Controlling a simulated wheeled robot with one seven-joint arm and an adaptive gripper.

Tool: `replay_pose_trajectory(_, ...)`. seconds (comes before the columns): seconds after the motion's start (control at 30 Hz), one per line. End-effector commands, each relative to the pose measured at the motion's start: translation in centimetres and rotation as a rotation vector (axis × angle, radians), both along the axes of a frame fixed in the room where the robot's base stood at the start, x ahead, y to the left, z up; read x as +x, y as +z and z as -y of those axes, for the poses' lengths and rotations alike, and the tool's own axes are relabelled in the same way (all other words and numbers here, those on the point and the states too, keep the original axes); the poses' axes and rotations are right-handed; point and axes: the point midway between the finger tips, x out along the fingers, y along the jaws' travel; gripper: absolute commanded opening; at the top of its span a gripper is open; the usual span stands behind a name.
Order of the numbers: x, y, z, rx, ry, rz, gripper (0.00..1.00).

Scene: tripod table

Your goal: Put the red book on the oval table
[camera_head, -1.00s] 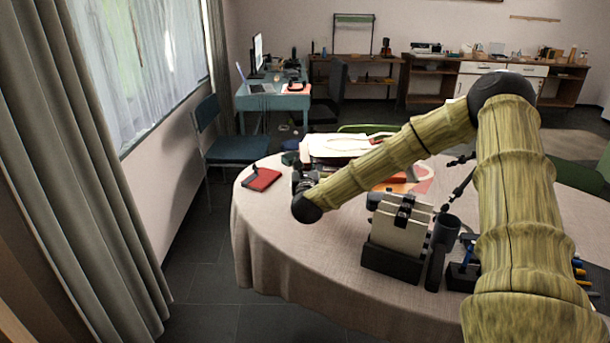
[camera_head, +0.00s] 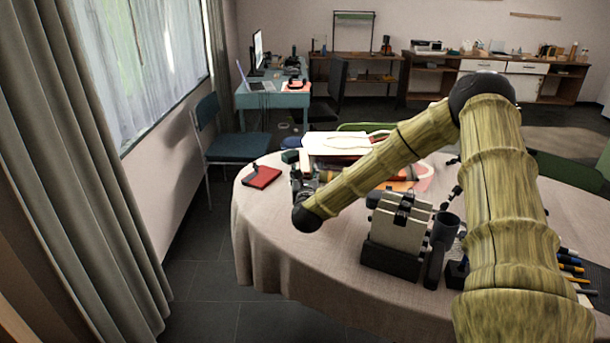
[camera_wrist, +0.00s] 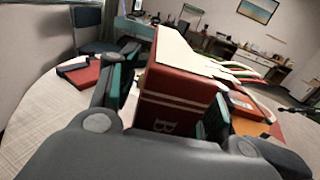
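A thick red book (camera_wrist: 172,102) with pale page edges and a letter B on its spine is in the middle of the wrist view. In the head view, a pale-topped red book (camera_head: 345,144), apparently the same one, sits on the oval table (camera_head: 262,240) beyond my arm. My gripper (camera_wrist: 165,97) has its fingers on either side of the spine. A gap shows between the left finger and the book, so the fingers look open around it. The right finger is close to the cover; contact there cannot be told. In the head view my gripper (camera_head: 303,190) is partly hidden by my arm.
A thin red notebook (camera_head: 261,178) with a dark item on it lies near the table's left edge. A grey-and-black holder (camera_head: 396,235) and a dark cup (camera_head: 444,232) stand in front. Orange papers lie beyond my forearm. The front left of the tabletop is clear.

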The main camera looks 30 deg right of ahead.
Motion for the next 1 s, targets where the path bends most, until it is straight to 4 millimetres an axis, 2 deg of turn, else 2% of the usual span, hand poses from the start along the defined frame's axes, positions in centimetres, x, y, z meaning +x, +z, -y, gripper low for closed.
replay_pose_trajectory(0.37,-0.1,0.2,0.0,0.0,0.0,0.0,0.5)
replay_pose_trajectory(0.53,-1.9,0.0,-1.2,0.002,0.001,0.0,0.5)
replay_pose_trajectory(1.0,-8.8,0.0,-5.3,0.001,0.0,0.0,0.5)
